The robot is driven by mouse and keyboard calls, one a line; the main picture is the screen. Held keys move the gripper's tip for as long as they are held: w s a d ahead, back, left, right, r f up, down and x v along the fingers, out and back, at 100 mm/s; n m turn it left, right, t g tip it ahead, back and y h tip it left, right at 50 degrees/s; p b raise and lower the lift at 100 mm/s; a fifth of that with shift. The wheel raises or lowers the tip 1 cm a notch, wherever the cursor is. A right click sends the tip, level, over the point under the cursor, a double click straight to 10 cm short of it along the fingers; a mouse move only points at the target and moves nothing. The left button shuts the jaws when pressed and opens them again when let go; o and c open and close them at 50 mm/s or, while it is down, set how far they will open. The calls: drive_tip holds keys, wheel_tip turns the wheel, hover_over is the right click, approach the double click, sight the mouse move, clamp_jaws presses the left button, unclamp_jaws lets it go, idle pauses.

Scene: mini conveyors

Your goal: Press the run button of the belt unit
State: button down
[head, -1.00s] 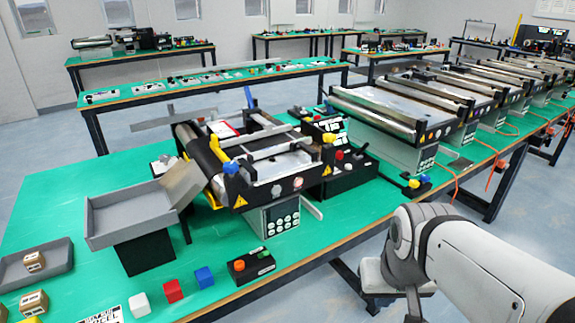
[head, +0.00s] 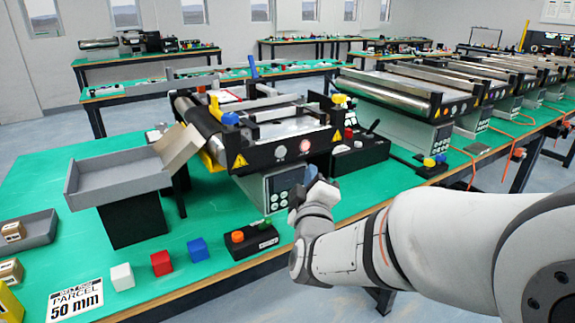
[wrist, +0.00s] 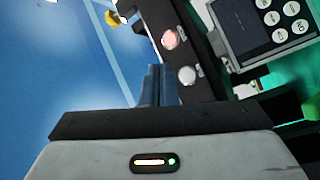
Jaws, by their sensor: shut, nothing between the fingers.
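The belt unit (head: 262,158) stands on the green table in the head view. Its black front rail carries two round buttons, a grey one (head: 281,152) and a pinkish-red one (head: 305,146). The wrist view shows the reddish button (wrist: 170,39) and the pale grey button (wrist: 187,75) just right of my fingers. No label shows which is the run button. My gripper (head: 312,174) is shut and empty, just in front of the rail, below the reddish button. Its blue-grey fingers (wrist: 155,72) appear apart from both buttons.
A keypad box (head: 280,186) hangs under the rail. A black box with an orange knob (head: 237,237) sits on the table in front. A grey tray (head: 112,172) stands at left, with white, red and blue cubes before it. More conveyors stand at right.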

sight(281, 152)
drive_tip(key=shift+s+a+n+t+h+b, duration=0.2)
drive_tip(key=shift+s+t+h+b, duration=0.25)
drive_tip(key=shift+t+h, duration=0.3)
drive_tip(key=shift+s+a+n+t+h+b, duration=0.1)
drive_tip(key=shift+s+n+t+h+b, duration=0.3)
drive_tip(key=shift+t+h, duration=0.35)
drive_tip(key=w+a, duration=0.4)
drive_tip(key=w, duration=0.3)
drive_tip(key=shift+w+a+p, duration=0.15)
drive_tip(key=shift+a+p, duration=0.2)
drive_tip(key=shift+a, duration=0.05)
idle(1.1)
drive_tip(key=shift+w+a, duration=0.25)
drive_tip(key=shift+w, duration=0.1)
